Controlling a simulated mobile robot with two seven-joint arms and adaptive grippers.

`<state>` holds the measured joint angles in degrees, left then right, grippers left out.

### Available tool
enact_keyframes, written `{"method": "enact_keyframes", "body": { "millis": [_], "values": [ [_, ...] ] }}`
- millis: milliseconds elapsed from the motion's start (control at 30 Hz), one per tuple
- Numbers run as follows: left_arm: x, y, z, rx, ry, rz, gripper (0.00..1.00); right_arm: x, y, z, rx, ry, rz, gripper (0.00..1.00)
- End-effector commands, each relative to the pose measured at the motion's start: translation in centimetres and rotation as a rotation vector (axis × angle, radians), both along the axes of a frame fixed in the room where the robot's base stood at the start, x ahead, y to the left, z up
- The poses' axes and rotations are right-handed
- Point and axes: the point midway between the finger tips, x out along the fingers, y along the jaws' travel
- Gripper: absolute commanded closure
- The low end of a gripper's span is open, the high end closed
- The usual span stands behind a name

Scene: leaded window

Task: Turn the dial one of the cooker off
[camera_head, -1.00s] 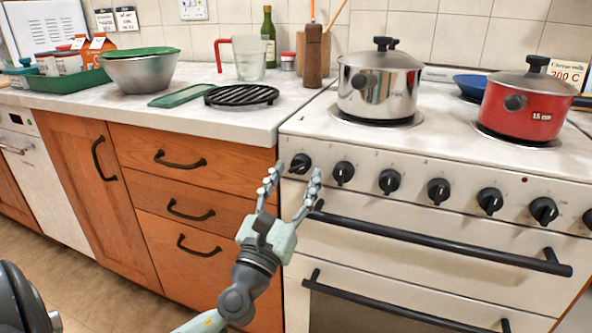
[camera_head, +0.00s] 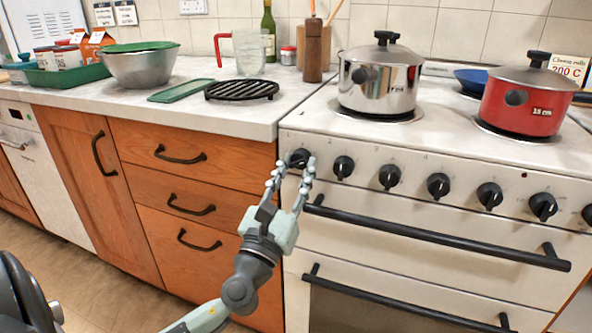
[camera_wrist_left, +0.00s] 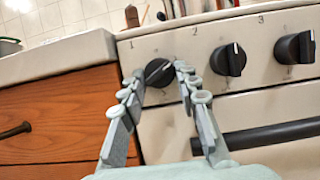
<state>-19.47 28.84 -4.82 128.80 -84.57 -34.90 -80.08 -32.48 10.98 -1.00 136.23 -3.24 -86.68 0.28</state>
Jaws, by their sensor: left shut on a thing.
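The cooker (camera_head: 450,160) has a row of black dials on its white front panel. Dial one (camera_head: 299,158) is the leftmost, by the panel's left end; in the left wrist view (camera_wrist_left: 158,73) its grip bar is tilted, unlike the more upright bar of dial two (camera_wrist_left: 228,60). My left gripper (camera_head: 296,167) reaches up from below. In the left wrist view its fingertips (camera_wrist_left: 160,71) lie on either side of dial one, shut on it. The fingers partly cover the dial's sides. My right gripper is not in view.
Dial three (camera_wrist_left: 295,48) is further right. A black oven handle (camera_head: 430,232) runs below the dials. A steel pot (camera_head: 380,85) and a red pot (camera_head: 525,105) stand on the hob. Wooden drawers (camera_head: 185,155) are left of the cooker, under a worktop (camera_head: 225,115).

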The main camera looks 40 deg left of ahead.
Motion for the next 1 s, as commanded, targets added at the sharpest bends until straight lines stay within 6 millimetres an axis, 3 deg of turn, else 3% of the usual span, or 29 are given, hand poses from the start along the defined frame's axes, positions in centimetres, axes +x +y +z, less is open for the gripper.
{"method": "enact_keyframes", "body": {
  "millis": [267,700,1000],
  "values": [
    [0.0,-0.2,-0.1,-0.117,-0.028,0.001,0.98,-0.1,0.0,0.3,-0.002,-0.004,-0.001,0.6],
    [0.1,-0.5,0.2,-0.499,-0.121,0.002,0.98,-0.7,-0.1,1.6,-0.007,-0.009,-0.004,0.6],
    [0.2,-0.8,0.5,-0.757,-0.183,0.002,0.98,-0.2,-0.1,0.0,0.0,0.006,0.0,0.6]
  ]
}}
